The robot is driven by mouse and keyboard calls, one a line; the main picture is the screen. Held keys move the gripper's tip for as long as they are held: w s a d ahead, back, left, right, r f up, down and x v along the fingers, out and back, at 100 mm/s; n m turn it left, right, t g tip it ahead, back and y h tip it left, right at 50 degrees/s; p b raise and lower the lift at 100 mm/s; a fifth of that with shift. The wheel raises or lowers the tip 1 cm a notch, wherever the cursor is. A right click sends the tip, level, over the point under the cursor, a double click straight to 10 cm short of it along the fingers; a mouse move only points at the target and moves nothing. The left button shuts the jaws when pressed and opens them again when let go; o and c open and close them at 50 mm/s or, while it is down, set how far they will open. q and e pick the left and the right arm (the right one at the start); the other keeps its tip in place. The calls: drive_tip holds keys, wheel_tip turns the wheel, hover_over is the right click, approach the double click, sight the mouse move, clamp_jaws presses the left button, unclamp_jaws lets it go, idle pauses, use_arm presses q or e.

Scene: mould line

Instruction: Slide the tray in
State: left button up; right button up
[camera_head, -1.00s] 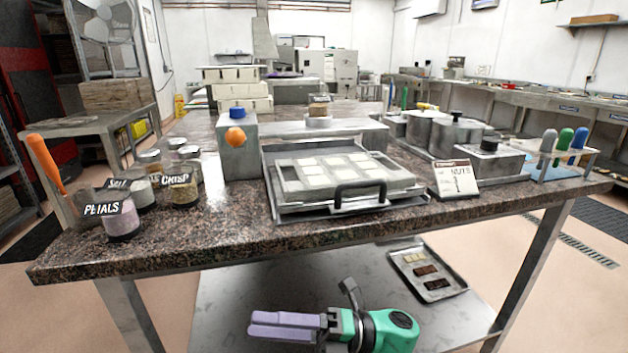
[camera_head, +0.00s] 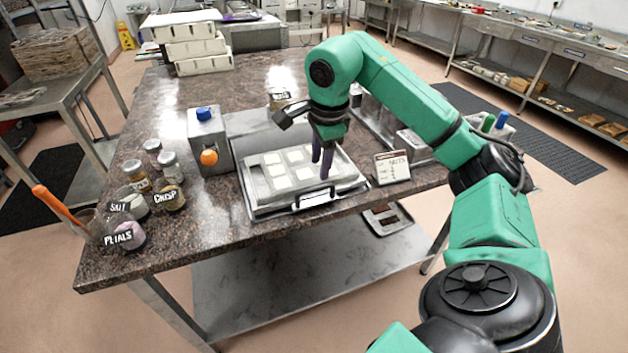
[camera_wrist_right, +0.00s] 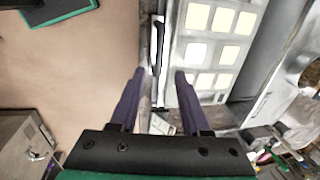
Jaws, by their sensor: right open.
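The tray (camera_head: 280,195) is a flat metal mould with pale squares on its top. It lies on a wider metal bed (camera_head: 254,212) near the table's front edge. Its black handle (camera_head: 314,198) is on the front side; in the wrist view the handle (camera_wrist_right: 157,45) lies just beyond the fingertips, roughly in line with the gap between them. My right gripper (camera_head: 322,172) points down over the tray's front right part, its purple fingers hiding some of it. The gripper (camera_wrist_right: 159,75) is open and empty. My left gripper is out of view.
A metal box with a blue knob and orange ball (camera_head: 208,142) stands left of the tray. A small sign (camera_head: 391,168) stands close on the right. Jars (camera_head: 170,168) crowd the left corner. Stacked white moulds (camera_head: 195,50) stand at the back.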

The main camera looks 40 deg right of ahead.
sight(317, 188)
drive_tip(key=f, duration=0.4)
drive_tip(key=w+f, duration=0.1)
drive_tip(key=f, duration=0.2)
drive_tip(key=shift+w+d, duration=0.1)
drive_tip(key=shift+d, duration=0.15)
clamp_jaws()
idle(0.9)
